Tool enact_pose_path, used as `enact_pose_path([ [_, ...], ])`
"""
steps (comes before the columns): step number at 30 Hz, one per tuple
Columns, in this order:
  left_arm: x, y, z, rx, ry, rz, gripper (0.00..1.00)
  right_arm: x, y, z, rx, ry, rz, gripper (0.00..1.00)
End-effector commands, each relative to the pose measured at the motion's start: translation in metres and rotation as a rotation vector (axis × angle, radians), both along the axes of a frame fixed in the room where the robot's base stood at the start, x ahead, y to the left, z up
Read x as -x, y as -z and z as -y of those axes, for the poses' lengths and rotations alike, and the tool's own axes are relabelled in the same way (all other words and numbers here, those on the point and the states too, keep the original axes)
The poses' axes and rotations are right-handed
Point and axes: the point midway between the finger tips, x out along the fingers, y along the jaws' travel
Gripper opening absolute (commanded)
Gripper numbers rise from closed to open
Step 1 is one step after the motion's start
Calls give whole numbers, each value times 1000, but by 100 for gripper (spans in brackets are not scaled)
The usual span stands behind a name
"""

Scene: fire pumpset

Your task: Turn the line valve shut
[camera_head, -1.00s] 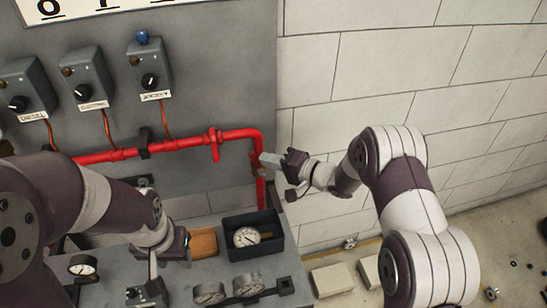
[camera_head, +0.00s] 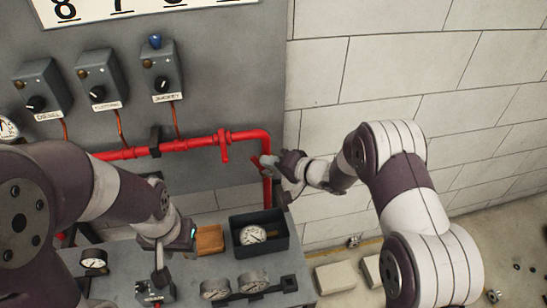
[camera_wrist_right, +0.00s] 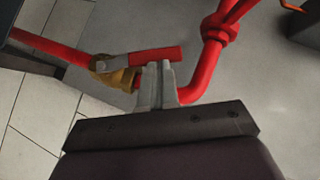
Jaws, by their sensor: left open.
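The line valve has a brass body (camera_wrist_right: 122,78) and a red lever (camera_wrist_right: 152,56) in the right wrist view. The lever slants across the picture at an angle to the red pipe. My right gripper (camera_wrist_right: 158,68) has its two grey fingers close together, with their tips against or just in front of the lever's lower edge. In the head view the right gripper (camera_head: 269,163) is at the pipe's vertical run and partly hides the valve. The lever's end (camera_head: 255,165) shows just left of it. My left gripper (camera_head: 176,248) is open above the bench, away from the valve.
The red pipe (camera_head: 190,144) runs along the grey panel and bends down at its right end. Below is a bench with a dark tray (camera_head: 272,244) holding a gauge, a wooden block (camera_head: 209,240) and several gauges. Labelled switch boxes (camera_head: 161,72) are on the panel.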

Motion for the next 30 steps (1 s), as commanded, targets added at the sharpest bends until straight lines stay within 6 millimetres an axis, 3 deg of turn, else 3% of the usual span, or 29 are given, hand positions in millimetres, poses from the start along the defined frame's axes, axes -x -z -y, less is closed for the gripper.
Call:
enact_pose_path([
  [1, 0, -9, 0, 0, 0, 0, 43, 1, -5, -4, 37, -2, 7, 0],
  [7, 0, -17, 0, 0, 0, 0, 43, 4, 0, -21, 223, -3, 44, 0],
  [18, 0, -5, 0, 0, 0, 0, 43, 10, 17, -47, 557, -1, 109, 0],
  [30, 0, 7, 0, 0, 0, 0, 43, 13, 36, -66, 549, 1, 109, 0],
])
